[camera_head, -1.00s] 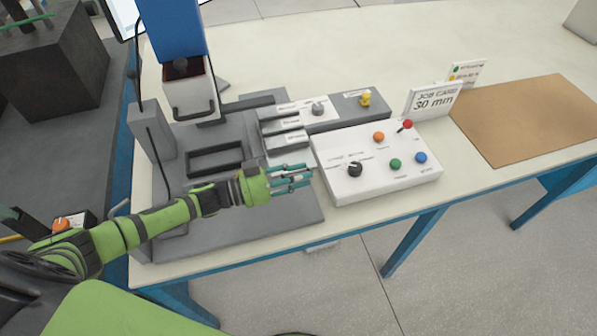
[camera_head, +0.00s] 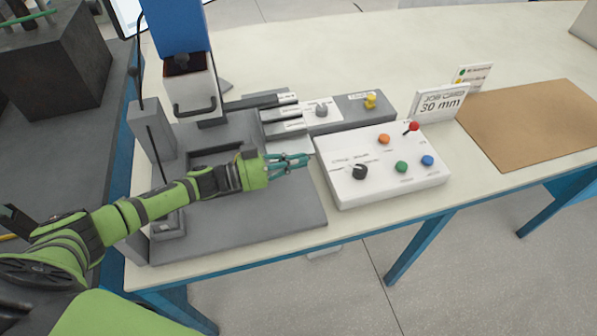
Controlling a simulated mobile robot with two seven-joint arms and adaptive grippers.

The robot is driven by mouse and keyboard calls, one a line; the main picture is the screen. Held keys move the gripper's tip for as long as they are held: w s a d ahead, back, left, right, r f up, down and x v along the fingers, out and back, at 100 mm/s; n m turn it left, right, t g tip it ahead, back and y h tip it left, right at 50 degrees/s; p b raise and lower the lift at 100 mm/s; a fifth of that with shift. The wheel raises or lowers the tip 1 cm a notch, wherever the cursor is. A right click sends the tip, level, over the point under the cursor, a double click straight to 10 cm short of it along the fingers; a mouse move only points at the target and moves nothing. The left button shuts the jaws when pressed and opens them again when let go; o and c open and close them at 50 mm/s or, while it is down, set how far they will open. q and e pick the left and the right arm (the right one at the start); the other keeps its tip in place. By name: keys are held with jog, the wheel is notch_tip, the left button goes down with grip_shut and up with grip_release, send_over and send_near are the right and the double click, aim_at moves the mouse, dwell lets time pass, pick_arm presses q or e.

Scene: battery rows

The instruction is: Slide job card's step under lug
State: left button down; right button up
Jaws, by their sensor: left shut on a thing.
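The job card (camera_head: 440,103) stands upright at the back right and reads "30 mm". Several labelled grey step bars (camera_head: 284,113) lie side by side, right of the grey fixture (camera_head: 262,215). My left gripper (camera_head: 307,161) is at the near side of these bars, its teal fingers closed on what looks like the nearest step (camera_head: 290,147). The fingers and hand hide part of it, and its label is not readable. A blue press column with a grey-white head (camera_head: 191,90) and dark handle stands over the fixture. I cannot tell which part is the lug. My right gripper is not in view.
A white control box (camera_head: 380,180) with coloured buttons, a black knob and a red-tipped lever stands just right of my left gripper. Behind it is a grey unit with a yellow knob (camera_head: 370,101). A brown mat (camera_head: 535,120) lies at the right. The table's back is clear.

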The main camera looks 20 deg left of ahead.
pick_arm(q)
jog(key=c, duration=1.4)
grip_release()
jog(key=shift+o, duration=0.2)
jog(key=shift+d, duration=0.1)
jog(key=shift+s, duration=0.1)
jog(key=v, duration=1.2)
